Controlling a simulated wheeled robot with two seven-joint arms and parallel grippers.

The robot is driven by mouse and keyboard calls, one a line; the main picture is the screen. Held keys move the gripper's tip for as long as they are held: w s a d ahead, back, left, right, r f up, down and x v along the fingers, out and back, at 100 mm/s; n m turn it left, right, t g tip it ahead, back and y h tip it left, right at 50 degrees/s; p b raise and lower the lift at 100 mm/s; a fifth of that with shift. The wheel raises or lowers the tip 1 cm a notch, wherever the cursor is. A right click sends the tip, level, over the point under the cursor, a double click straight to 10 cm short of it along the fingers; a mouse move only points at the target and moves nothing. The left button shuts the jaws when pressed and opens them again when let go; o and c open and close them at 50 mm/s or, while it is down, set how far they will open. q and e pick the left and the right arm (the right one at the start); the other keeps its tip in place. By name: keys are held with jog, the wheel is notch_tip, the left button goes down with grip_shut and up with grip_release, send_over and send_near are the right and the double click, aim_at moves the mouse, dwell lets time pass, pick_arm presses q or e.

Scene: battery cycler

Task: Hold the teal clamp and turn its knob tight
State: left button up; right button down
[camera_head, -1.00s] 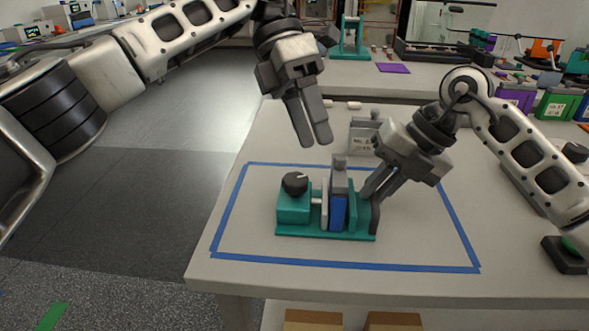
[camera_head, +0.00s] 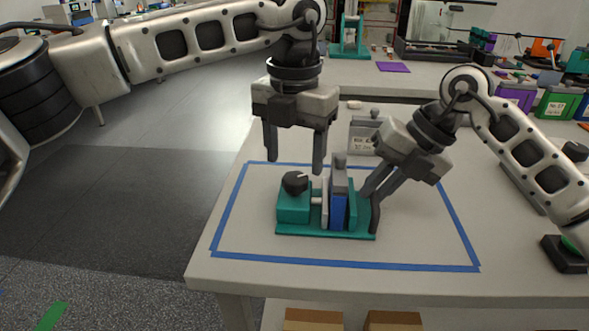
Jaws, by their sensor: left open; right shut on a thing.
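The teal clamp (camera_head: 293,211) stands upright on the table inside a blue tape outline. Its black knob (camera_head: 295,183) is on top of the left block. A blue and grey cell (camera_head: 338,207) stands between the clamp's plates. My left gripper (camera_head: 295,168) is open, pointing down, with its fingers apart just above and on either side of the knob. I cannot tell whether they touch it. My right gripper (camera_head: 371,208) is shut on the right end of the clamp, its fingers slanting down to the left.
The blue tape (camera_head: 345,267) marks an area on the pale table (camera_head: 255,278). A grey labelled box (camera_head: 361,135) stands behind the clamp. A black device with a green button (camera_head: 567,253) is at the right. The table's front left is clear.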

aim_at(294, 177)
pick_arm(q)
jog(key=shift+f, duration=1.85)
jog(key=c, duration=1)
jog(key=shift+m, duration=0.3)
jog(key=m, duration=1.1)
jog(key=shift+w+r+m, duration=0.1)
jog(key=shift+m, duration=0.3)
jog(key=shift+o, duration=0.2)
jog(key=shift+m, duration=0.3)
